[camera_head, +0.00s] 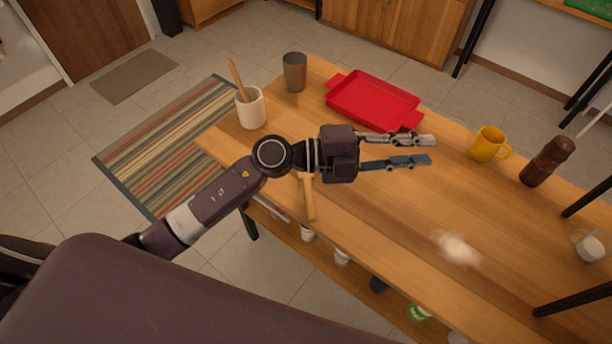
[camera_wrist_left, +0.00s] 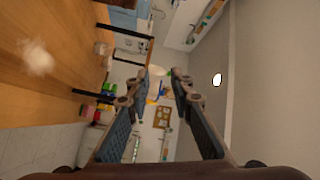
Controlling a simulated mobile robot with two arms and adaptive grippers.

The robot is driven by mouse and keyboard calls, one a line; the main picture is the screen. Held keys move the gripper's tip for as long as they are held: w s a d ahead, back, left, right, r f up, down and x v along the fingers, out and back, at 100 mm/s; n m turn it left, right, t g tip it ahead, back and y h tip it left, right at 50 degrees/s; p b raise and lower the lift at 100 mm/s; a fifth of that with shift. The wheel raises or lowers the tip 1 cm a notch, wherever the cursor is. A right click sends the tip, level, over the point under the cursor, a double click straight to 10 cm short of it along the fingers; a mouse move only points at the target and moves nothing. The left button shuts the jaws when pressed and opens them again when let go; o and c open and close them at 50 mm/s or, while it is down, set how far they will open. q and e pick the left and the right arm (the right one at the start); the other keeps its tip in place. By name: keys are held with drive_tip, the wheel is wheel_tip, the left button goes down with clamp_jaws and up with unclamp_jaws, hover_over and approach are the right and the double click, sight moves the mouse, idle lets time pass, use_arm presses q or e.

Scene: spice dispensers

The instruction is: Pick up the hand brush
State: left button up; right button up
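A light wooden handle (camera_head: 309,200), which looks like the hand brush's, lies at the table's near edge in the head view. Its upper end is hidden under my left arm, and no bristles show. My left gripper (camera_head: 431,150) is above the table, pointing right, with its two fingers apart and nothing between them. Its wrist is over the handle and its fingertips are well to the right of it. The left wrist view shows the same open fingers (camera_wrist_left: 158,90) facing across the room; the brush is not in that view. My right gripper is not in view.
On the wooden table (camera_head: 400,205) are a white cup (camera_head: 251,112) with a wooden stick, a grey cup (camera_head: 295,73), a red tray (camera_head: 372,101), a yellow mug (camera_head: 488,146), a brown grinder (camera_head: 547,163) and a white powder patch (camera_head: 458,249). Several containers sit on a lower shelf.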

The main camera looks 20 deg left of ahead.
use_arm(q)
wheel_tip(320, 180, down, 8)
drive_tip(key=s+a+m+g+y, duration=0.1)
drive_tip(key=s+m+g+y, duration=0.1)
drive_tip(key=m+g+y, duration=0.15)
drive_tip(key=g+y, duration=0.2)
drive_tip(key=y, duration=0.9)
hover_over(307, 187)
drive_tip(key=shift+n, duration=0.35)
drive_tip(key=f, duration=1)
drive_tip(key=shift+s+a, duration=0.2)
drive_tip(key=shift+s, duration=0.2)
drive_tip(key=shift+y, duration=0.25)
drive_tip(key=f, duration=0.2)
drive_tip(key=f+p, duration=0.1)
drive_tip(key=f, duration=0.1)
drive_tip(key=w+f+p, duration=0.1)
drive_tip(key=f, duration=0.2)
drive_tip(key=shift+d+f, duration=0.1)
drive_tip(key=shift+d, duration=0.1)
drive_tip(key=shift+d+f, duration=0.1)
drive_tip(key=shift+f, duration=0.2)
drive_tip(key=shift+c, duration=0.3)
clamp_jaws()
